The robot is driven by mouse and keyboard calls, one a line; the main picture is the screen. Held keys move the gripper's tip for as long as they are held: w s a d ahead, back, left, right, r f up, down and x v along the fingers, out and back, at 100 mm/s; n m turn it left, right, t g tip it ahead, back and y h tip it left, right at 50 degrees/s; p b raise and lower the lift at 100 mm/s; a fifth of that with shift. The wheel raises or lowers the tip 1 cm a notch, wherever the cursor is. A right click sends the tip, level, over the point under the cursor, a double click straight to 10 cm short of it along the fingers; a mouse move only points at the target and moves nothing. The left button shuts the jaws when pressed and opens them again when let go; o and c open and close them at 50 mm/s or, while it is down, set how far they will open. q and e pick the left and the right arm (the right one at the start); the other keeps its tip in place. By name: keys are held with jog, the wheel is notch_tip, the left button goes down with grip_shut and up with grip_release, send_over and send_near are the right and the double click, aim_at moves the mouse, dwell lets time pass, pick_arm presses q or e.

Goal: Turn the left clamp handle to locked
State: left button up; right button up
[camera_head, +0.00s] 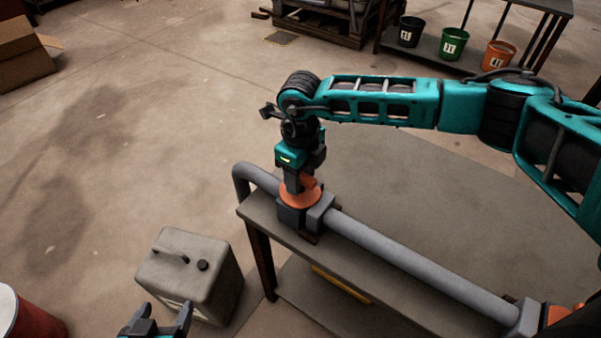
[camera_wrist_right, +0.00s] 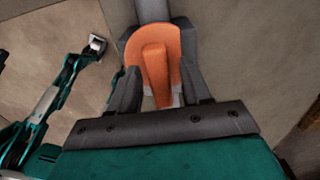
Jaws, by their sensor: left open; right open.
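The left clamp has a grey block body (camera_head: 289,215) around the grey pipe (camera_head: 390,255), with an orange handle (camera_head: 314,184) on top. My right gripper (camera_head: 298,186) points straight down over this clamp. In the right wrist view, its open fingers stand on either side of the orange handle (camera_wrist_right: 155,62); whether they touch it cannot be told. A second clamp with orange parts (camera_head: 558,314) sits at the pipe's right end, partly cut off. My left gripper (camera_head: 166,308) is open and empty at the bottom of the head view, away from the clamps.
The pipe runs along the edge of a grey table (camera_head: 440,205). A beige canister (camera_head: 195,265) stands on the floor left of the table. A red drum (camera_head: 30,315) is at lower left. Labelled buckets (camera_head: 453,43) stand on a back shelf. The left floor is mostly clear.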

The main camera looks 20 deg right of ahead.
notch_tip(320, 180, up, 13)
dwell(0.4)
jog(key=shift+f, duration=0.1)
dwell(0.3)
